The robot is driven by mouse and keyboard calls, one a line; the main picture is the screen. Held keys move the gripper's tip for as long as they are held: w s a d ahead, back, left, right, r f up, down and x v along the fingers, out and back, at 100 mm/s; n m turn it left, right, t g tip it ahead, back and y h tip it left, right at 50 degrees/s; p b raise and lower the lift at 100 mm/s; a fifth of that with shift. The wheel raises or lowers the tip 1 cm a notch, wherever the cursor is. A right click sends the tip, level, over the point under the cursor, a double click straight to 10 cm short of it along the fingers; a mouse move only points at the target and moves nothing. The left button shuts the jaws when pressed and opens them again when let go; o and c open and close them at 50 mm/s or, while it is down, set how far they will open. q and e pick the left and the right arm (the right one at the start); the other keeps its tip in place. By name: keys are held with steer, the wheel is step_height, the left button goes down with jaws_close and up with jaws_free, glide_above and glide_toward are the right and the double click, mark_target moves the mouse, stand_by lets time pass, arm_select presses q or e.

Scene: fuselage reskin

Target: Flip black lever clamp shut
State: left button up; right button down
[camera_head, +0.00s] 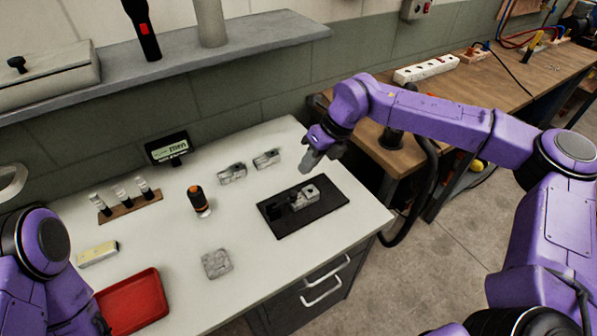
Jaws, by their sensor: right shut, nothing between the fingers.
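The black lever clamp (281,209) sits on the left part of a dark mat (322,213) on the white bench. It is small and dark against the mat, so I cannot tell its lever's position. A grey metal block (305,196) lies beside it, and they appear to touch. My right gripper (308,163) is shut and empty, above the bench just beyond the far side of the mat. It points down and does not appear to touch the block or the clamp. My left arm shows at the lower left, but its gripper is not in view.
Two grey metal parts (232,174) lie behind the mat. An orange-and-black bottle (197,200), a small display (168,148), a vial rack (130,208), a red tray (132,301) and a grey block (216,263) share the bench. The front right bench corner is clear.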

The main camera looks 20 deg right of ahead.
steer(key=d+r+b, duration=0.1)
steer(key=d+r, duration=0.3)
steer(key=d, duration=0.1)
steer(key=shift+r, duration=0.25)
steer(key=shift+a, duration=0.1)
